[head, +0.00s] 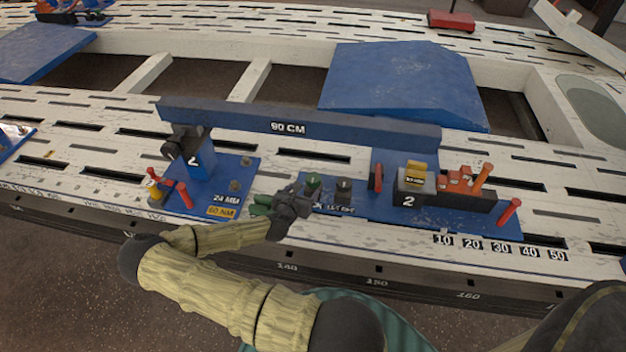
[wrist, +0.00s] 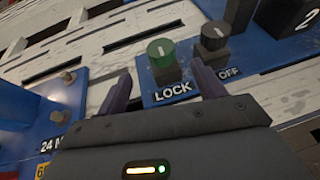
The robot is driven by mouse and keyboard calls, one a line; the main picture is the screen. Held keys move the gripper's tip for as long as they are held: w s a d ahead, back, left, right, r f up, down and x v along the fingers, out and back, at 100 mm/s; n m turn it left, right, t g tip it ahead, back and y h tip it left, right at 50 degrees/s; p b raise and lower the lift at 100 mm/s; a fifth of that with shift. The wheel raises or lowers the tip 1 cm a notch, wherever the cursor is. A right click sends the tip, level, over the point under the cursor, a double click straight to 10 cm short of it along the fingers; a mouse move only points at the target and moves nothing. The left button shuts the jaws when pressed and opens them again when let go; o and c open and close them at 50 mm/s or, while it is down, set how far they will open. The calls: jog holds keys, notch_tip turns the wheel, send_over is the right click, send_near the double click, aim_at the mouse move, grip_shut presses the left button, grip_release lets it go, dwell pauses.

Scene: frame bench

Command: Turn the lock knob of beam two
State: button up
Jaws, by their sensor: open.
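The green lock knob (head: 313,182) stands on a small blue panel on the white bench. In the wrist view the green knob (wrist: 162,54) has a white pointer mark and sits above the word LOCK. A black knob (head: 343,187) is to its right; in the wrist view this black knob (wrist: 214,38) is by the word OFF. My gripper (head: 299,194) is just left of the green knob in the head view. In the wrist view my gripper (wrist: 161,84) is open and empty, its fingers apart, with the green knob beyond and between the tips. Contact is not visible.
The left fixture (head: 194,158) has red pegs; the right fixture (head: 430,205) carries a yellow piece and red and orange levers.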

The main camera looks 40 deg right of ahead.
aim_at(312, 179)
jog(key=b+x, duration=0.2)
jog(key=x, duration=0.9)
jog(key=shift+d+f, duration=0.1)
jog(key=shift+d, duration=0.05)
jog(key=c, duration=1)
